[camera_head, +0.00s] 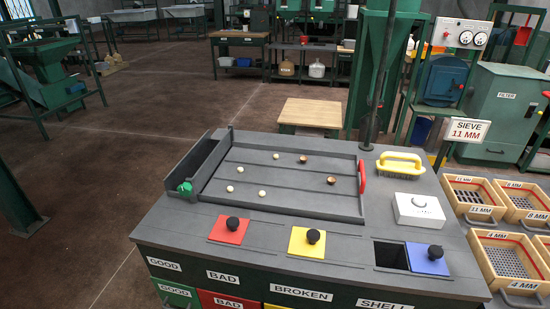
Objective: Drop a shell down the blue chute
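A grey sorting tray (285,200) on the bench holds several small round pale pieces (262,194). Two brown pieces that look like shells lie among them: one brown piece (331,180) right of the middle and another brown piece (303,159) near the back. The blue chute lid (428,260) with a black knob sits at the bench's front right. Just left of it a dark rectangular opening (391,256) is uncovered, above a front label reading SHELL (384,304). Neither of my grippers is in view.
A red lid (230,231) and a yellow lid (307,242) with black knobs lie in front of the tray. A yellow brush (400,163), white box (419,211) and red handle (362,177) are at right. Sieve boxes (469,198) stand beside the bench.

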